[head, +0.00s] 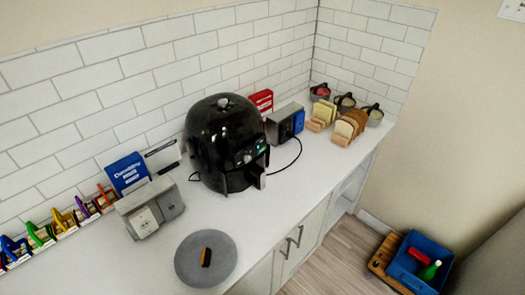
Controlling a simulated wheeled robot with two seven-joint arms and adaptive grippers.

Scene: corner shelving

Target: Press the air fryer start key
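The black air fryer (224,145) stands upright on the white counter, against the tiled wall, near the middle of the head view. Its front faces right and toward me, with a small control panel (250,152) that shows a greenish light and small knobs or keys. The start key is too small to tell apart. A drawer handle (257,175) sticks out below the panel. Neither my left nor my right gripper shows in the head view, and nothing touches the fryer.
A grey round plate (187,262) with a small dark and yellow item lies in front. A grey outlet box (150,207) stands left of the fryer, another box (286,125) right. Bread slices (349,127) stand farther right. A blue bin (420,262) sits on the floor.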

